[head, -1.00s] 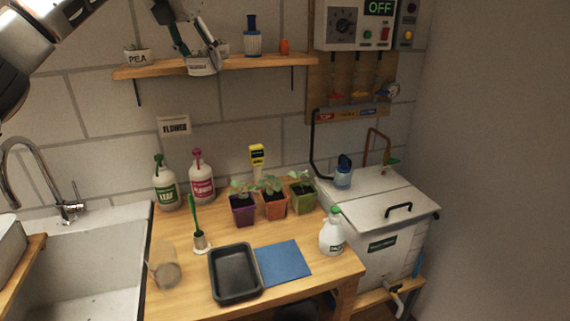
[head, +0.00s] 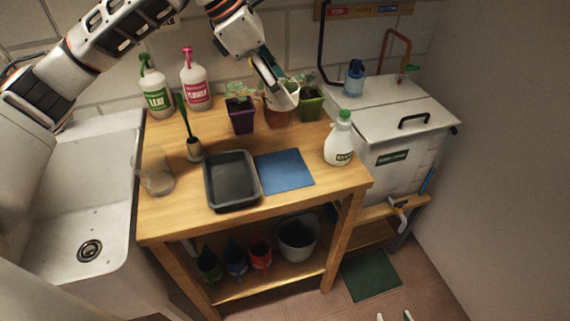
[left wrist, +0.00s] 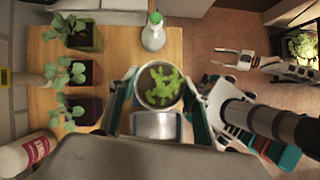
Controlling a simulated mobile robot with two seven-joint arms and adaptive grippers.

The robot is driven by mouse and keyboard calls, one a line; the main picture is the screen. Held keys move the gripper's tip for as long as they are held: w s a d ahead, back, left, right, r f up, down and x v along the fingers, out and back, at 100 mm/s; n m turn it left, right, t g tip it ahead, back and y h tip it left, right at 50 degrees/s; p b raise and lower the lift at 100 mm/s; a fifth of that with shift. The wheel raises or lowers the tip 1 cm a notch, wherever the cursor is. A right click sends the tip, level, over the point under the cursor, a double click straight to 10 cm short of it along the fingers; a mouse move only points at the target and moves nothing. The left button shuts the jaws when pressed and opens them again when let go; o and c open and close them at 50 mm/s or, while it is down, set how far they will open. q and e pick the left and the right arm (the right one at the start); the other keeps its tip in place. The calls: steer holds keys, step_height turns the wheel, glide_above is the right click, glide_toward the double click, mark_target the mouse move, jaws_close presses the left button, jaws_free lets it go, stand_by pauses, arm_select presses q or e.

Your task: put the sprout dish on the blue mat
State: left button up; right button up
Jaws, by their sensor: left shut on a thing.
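The sprout dish, a pale round cup, is in my left gripper (head: 272,88) in the head view; its wall (head: 287,98) shows below the fingers. In the left wrist view green sprouts fill the dish (left wrist: 160,87) between the two fingers. The dish is in the air, in front of the potted seedlings as the head sees it. The blue mat (head: 284,170) lies flat and bare on the wooden bench, lower in the picture than the dish. My right gripper (head: 395,316) shows only its tips at the bottom edge; its fingers stand apart and empty in the left wrist view.
A black tray (head: 232,181) lies just left of the mat. Potted seedlings (head: 240,113) stand behind. A brush in a holder (head: 194,147) and a clear beaker (head: 157,173) stand left of the tray.

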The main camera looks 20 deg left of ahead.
arm_select(q)
step_height(320, 180, down, 16)
steer(key=shift+s+r, duration=0.1)
steer(key=shift+r, duration=0.1)
steer(key=shift+f, duration=2.05)
steer(key=shift+f, duration=0.1)
steer(key=o, duration=0.7)
steer(key=shift+f+b, duration=0.1)
steer(key=shift+b, duration=0.2)
steer(key=o, duration=0.4)
steer(key=shift+o, duration=0.2)
steer(key=v, duration=1.2)
steer(key=shift+r, duration=0.25)
